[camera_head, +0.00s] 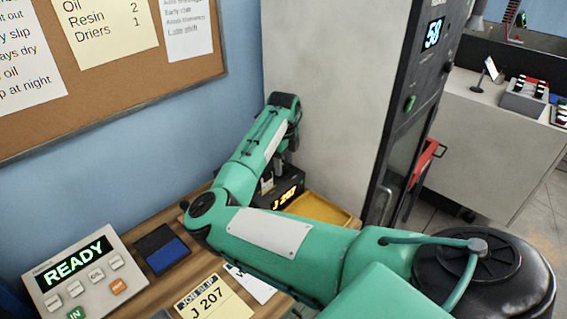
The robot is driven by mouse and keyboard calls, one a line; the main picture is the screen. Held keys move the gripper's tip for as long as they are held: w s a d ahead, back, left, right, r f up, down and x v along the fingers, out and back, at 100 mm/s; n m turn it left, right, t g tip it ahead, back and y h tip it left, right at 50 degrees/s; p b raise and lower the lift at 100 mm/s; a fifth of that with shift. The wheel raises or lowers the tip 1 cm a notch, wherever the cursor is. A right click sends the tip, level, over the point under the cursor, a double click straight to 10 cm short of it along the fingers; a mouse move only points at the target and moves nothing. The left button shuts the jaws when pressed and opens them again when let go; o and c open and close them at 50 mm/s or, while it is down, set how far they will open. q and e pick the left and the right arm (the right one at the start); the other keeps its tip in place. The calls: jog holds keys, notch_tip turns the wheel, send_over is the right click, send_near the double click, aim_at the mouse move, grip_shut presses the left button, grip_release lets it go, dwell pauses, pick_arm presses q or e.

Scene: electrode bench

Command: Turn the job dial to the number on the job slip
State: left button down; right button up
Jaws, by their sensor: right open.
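The yellow job slip (214,299) lies on the wooden bench at the bottom and reads J 207. A dark box with an orange lit display (287,198) stands at the back of the bench by the grey cabinet, and its display reads J 207. My right arm crosses the view from the right and bends back toward this box. My right gripper (270,182) points down at the box, left of the display, with its jaws open. The job dial is hidden behind the gripper and forearm, so I cannot tell if they touch. My left gripper is out of view.
A control panel (85,280) showing READY stands at the left, with a dark pad with a blue part (163,250) beside it. A yellow tray (318,209) sits right of the display box. A tall grey cabinet (330,90) bounds the bench's right. A white sheet (258,287) is partly under my arm.

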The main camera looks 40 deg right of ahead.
aim_at(284, 166)
notch_tip(284, 166, up, 14)
jog(key=b, duration=0.2)
jog(key=shift+f+b, duration=0.25)
jog(key=shift+b, duration=0.15)
jog(key=shift+r, duration=0.1)
